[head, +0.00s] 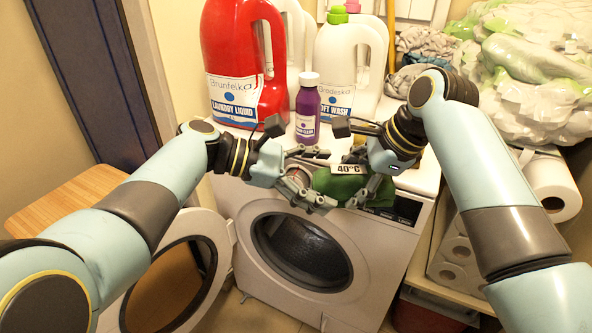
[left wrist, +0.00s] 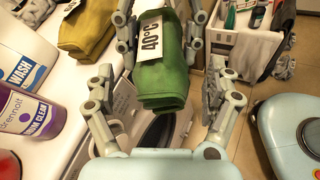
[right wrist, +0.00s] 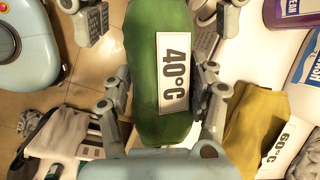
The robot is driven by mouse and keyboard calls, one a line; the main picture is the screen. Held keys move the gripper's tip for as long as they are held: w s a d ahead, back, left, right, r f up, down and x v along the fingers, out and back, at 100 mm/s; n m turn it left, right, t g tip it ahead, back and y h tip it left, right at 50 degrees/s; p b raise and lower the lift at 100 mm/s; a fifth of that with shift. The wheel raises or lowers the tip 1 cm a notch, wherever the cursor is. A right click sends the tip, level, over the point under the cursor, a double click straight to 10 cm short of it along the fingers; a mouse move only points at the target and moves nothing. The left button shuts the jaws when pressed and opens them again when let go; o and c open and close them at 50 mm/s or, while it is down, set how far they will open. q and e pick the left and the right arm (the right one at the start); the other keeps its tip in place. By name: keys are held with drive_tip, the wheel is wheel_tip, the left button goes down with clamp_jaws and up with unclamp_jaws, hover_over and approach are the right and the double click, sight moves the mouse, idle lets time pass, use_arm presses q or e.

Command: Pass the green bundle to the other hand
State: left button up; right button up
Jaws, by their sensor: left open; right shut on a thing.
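The green bundle (head: 338,184) is a rolled cloth with a white 40°C tag (head: 349,169). It is held in the air in front of the washer top. My right gripper (head: 358,177) is shut on it, with fingers on both sides, as the right wrist view (right wrist: 162,90) shows. My left gripper (head: 318,179) is open at the bundle's other end. In the left wrist view (left wrist: 162,95) its fingers stand apart on either side of the green bundle (left wrist: 162,80), with gaps to the cloth. The bundle's far side is hidden.
The washer (head: 375,250) is below, its round door (head: 222,234) swung open to the left. A red laundry bottle (head: 236,45), a purple bottle (head: 307,108) and a white bottle (head: 345,68) stand behind. A mustard 60°C bundle (right wrist: 255,115) lies nearby on the washer top. Paper rolls (head: 553,184) are at right.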

use_arm(q)
drive_tip(key=shift+d+f, duration=0.2)
drive_tip(key=shift+d, duration=0.3)
drive_tip(key=c, duration=1.3)
use_arm(e)
drive_tip(key=o, duration=1.3)
